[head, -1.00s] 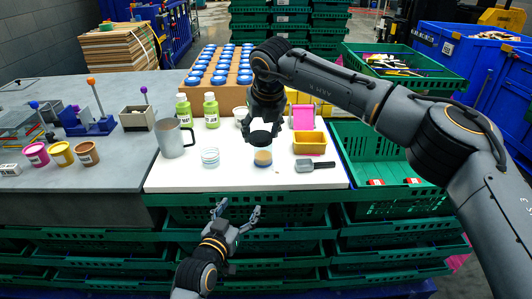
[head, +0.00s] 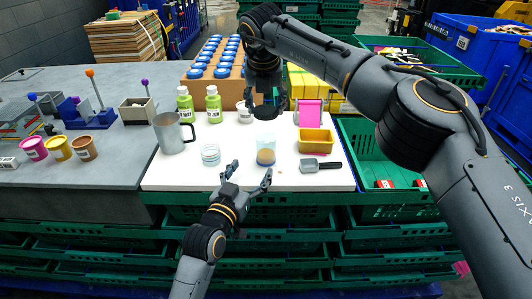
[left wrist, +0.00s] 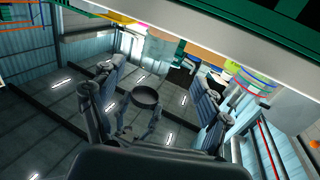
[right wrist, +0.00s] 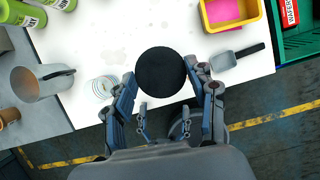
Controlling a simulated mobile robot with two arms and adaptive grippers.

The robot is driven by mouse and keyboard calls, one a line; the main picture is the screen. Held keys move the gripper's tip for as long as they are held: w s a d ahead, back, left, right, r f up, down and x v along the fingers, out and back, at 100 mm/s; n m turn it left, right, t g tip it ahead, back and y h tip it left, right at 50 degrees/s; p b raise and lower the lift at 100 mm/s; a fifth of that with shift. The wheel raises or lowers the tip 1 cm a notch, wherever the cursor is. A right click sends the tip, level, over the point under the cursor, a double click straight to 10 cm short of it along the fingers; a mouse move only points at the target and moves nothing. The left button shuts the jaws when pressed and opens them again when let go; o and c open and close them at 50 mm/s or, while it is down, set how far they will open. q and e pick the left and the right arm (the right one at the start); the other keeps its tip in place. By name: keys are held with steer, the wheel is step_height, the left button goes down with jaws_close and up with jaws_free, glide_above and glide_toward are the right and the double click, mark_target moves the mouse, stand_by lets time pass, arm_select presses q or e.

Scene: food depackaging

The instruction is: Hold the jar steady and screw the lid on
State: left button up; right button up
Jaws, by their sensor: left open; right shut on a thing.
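The jar (head: 265,150), clear with tan contents, stands upright on the white board (head: 230,180). My right gripper (head: 264,100) is shut on the black round lid (head: 264,112) above and slightly behind the jar in the head view. In the right wrist view the lid (right wrist: 160,72) lies flat between the fingers of the right gripper (right wrist: 160,85), and the jar cannot be made out there. My left gripper (head: 246,178) is open and empty at the board's front edge, in front of the jar and apart from it. Its spread fingers show in the left wrist view (left wrist: 158,85).
A ringed clear container (head: 210,154) and metal mug (head: 170,134) stand left of the jar. A yellow tray (head: 317,137) and grey scoop (head: 321,165) lie right. Green bottles (head: 214,106) stand behind. A green crate (head: 375,150) adjoins the board.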

mark_target(262, 153)
arm_select(q)
steer(key=x, duration=1)
steer(key=shift+w+d, duration=0.1)
steer(key=shift+w, duration=0.1)
jaws_close()
arm_select(e)
steer(key=shift+f, duration=2.45)
